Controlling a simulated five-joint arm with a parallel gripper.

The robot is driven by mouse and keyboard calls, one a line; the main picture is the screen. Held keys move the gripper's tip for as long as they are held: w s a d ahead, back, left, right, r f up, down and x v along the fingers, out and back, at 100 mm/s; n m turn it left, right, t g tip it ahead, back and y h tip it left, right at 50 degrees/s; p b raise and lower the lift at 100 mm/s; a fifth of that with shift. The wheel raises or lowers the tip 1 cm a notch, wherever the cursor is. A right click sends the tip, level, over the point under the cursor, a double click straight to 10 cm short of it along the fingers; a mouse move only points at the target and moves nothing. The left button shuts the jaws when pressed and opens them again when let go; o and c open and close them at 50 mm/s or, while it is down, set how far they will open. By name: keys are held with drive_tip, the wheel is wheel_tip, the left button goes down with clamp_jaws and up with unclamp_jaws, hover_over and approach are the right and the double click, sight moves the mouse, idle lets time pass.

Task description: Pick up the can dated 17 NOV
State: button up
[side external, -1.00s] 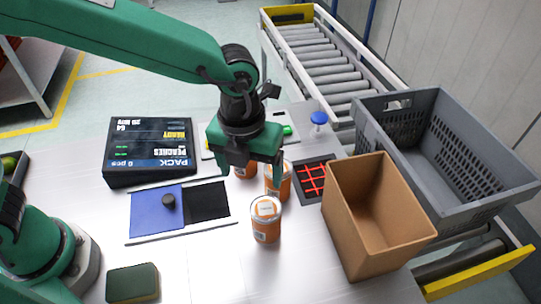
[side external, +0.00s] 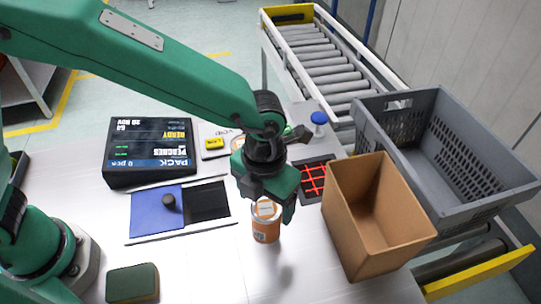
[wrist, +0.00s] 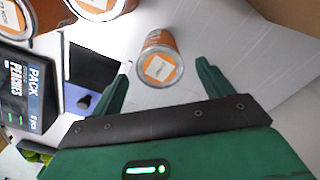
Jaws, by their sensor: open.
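The nearest orange can (side external: 266,228) stands upright on the metal table with a pale label on its lid. In the wrist view this can (wrist: 160,62) lies between my fingertips and beyond them, not held. Its date is too small to read. My gripper (side external: 265,205) is open, just above and behind that can; in the wrist view my gripper (wrist: 162,74) has both fingers spread. Two more orange cans show at the wrist view's top left, one near the top edge (wrist: 100,6) and one in the corner (wrist: 12,16). My arm mostly hides them in the side view.
A cardboard box (side external: 372,225) stands right of the cans, beside a grey crate (side external: 450,150). A black display box (side external: 150,150) and a blue panel with a dark knob (side external: 157,212) stand left. A green sponge (side external: 133,283) lies at front left.

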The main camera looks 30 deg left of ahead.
sight(266, 208)
drive_tip(key=shift+f, duration=2.6)
drive_tip(key=c, duration=1.3)
